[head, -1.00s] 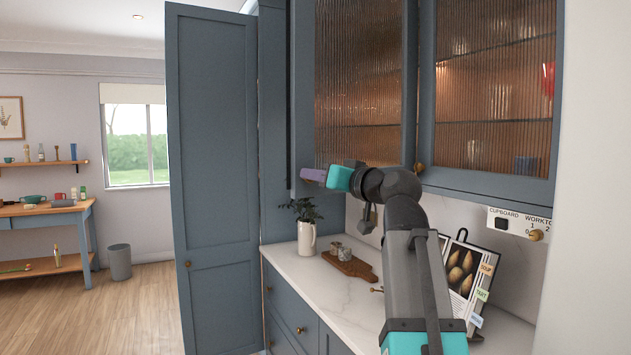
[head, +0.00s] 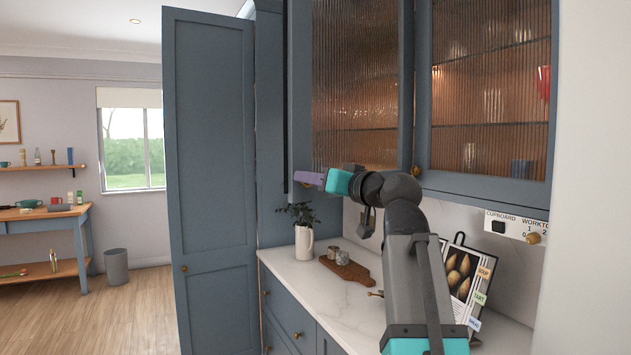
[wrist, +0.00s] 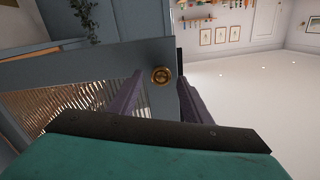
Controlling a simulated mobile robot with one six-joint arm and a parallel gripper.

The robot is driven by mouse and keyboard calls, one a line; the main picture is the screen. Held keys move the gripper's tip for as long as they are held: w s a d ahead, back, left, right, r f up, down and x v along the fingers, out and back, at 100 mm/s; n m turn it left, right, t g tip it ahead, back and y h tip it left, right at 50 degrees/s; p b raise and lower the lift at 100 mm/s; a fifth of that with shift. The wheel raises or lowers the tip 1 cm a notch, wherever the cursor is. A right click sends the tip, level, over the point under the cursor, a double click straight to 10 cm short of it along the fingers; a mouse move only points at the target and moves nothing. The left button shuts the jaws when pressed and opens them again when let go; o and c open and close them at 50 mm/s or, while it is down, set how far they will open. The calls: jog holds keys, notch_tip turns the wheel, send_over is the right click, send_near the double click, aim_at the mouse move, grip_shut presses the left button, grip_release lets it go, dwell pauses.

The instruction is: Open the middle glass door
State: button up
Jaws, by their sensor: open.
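A glass door (head: 360,70) with a blue-grey frame and reeded panes hangs above the worktop. A second such door (head: 490,90) is to its right, with a brass knob (head: 417,171) at its lower left. My gripper (head: 308,179), with purple fingers, is at the lower left corner of the first door. In the wrist view my open gripper (wrist: 158,98) has one finger on each side of a round brass knob (wrist: 161,75) on the door frame. I cannot tell whether the fingers touch the knob. Whether this door is fully shut is unclear.
A tall blue-grey door (head: 212,180) stands open at left. Below lie the worktop (head: 320,290), a jug with a plant (head: 304,242), a wooden board (head: 346,268) and a recipe stand (head: 462,275). A label strip (head: 515,226) is at right.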

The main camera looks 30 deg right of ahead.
jog(key=p+v, duration=0.1)
jog(key=v, duration=1.2)
jog(key=shift+s, duration=0.35)
dwell(0.4)
